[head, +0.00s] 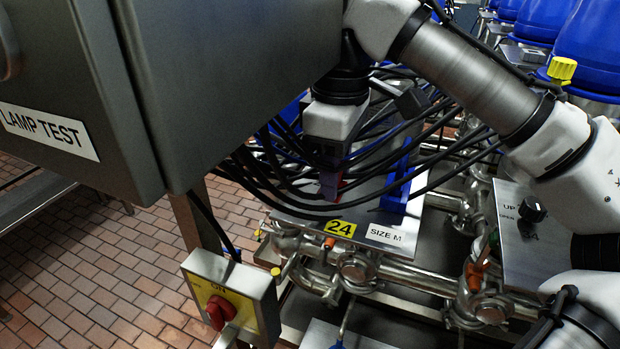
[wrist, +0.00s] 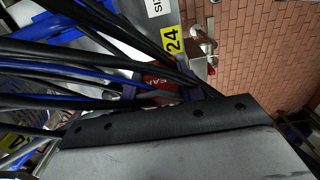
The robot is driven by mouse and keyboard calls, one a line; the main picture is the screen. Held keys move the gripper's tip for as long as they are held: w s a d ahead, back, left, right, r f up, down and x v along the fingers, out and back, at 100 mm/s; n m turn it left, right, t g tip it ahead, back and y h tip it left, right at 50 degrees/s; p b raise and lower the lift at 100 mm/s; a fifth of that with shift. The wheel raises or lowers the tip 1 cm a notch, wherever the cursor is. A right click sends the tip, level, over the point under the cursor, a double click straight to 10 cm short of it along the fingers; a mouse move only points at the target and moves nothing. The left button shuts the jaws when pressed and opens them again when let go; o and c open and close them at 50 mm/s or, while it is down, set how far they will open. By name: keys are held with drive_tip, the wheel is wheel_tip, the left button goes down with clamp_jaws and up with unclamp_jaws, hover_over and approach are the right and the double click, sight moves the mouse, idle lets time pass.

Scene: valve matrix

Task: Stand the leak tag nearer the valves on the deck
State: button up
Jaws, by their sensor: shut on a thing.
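A red leak tag (wrist: 158,73) with white lettering shows in the wrist view, partly behind black cables. My gripper (wrist: 148,84) is shut on it, with dark jaw parts beside it. In the head view my gripper (head: 330,184) is low over the metal deck (head: 295,207), and a little red of the tag shows at its fingers. The deck carries a yellow 24 label (head: 340,228) and a SIZE M label (head: 384,234). Cables hide the tag's lower edge, so I cannot tell whether it touches the deck. I cannot make out a second tag.
Many black cables (head: 440,150) hang across the deck around my gripper. A blue bracket (head: 396,190) stands on the deck to the right. Steel pipes and valves (head: 358,267) run along the front. A large grey cabinet (head: 230,90) and a red-knobbed switch box (head: 232,297) are left.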

sight(310, 208)
drive_tip(key=a, duration=0.1)
drive_tip(key=w+a, duration=0.1)
drive_tip(key=a, duration=0.1)
drive_tip(key=shift+w+a, duration=0.2)
drive_tip(key=shift+a, duration=0.05)
drive_tip(key=shift+f+p, duration=0.55)
drive_tip(key=shift+f, duration=1.2)
drive_tip(key=shift+f, duration=0.2)
drive_tip(key=o, duration=0.9)
drive_tip(key=shift+o, duration=0.2)
drive_tip(key=shift+r, duration=0.15)
